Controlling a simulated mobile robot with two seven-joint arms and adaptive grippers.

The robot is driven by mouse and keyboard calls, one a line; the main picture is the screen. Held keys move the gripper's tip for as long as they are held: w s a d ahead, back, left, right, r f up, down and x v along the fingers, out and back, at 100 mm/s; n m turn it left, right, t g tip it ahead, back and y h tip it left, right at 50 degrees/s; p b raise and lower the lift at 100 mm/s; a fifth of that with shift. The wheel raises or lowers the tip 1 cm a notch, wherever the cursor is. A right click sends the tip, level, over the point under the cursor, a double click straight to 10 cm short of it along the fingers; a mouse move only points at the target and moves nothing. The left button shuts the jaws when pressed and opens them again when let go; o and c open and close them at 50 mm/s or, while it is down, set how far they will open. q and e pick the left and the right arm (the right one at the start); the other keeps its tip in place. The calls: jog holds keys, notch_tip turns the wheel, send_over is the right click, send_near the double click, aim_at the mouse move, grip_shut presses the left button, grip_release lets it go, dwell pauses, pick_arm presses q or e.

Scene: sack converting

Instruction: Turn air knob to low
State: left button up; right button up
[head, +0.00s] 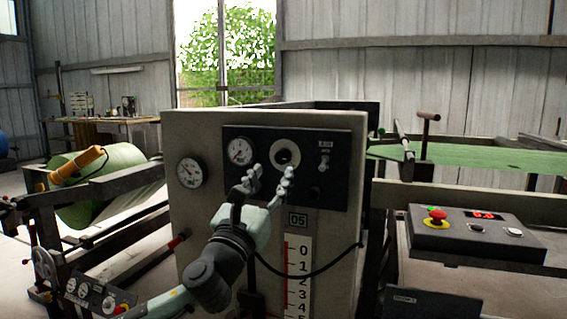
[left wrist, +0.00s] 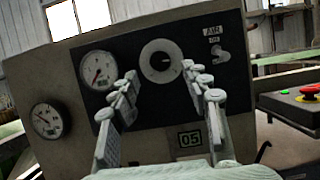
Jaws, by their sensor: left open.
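The air knob (head: 285,154) is a round pale dial with a dark centre on the black panel (head: 333,185) of a grey cabinet. In the left wrist view the knob (left wrist: 161,61) shows between and beyond my fingertips, not covered. My left gripper (head: 268,180) is open just below and in front of the knob, with nothing between its fingers. In the left wrist view its two fingers (left wrist: 163,92) stand spread on either side, below the knob. I cannot tell the exact gap to the panel. My right gripper is not in view.
A gauge (head: 241,151) sits left of the knob, and a second gauge (head: 191,172) is on the cabinet face. A toggle switch (head: 324,162) is to the right. A control box (head: 470,229) with a red button stands at right. A dark cable hangs below the panel.

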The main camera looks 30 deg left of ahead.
aim_at(280, 161)
pick_arm(q)
jog(key=x, duration=0.5)
jog(key=shift+f+p, duration=0.1)
jog(key=shift+p, duration=0.2)
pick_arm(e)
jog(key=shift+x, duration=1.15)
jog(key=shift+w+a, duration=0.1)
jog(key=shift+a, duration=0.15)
pick_arm(q)
grip_shut()
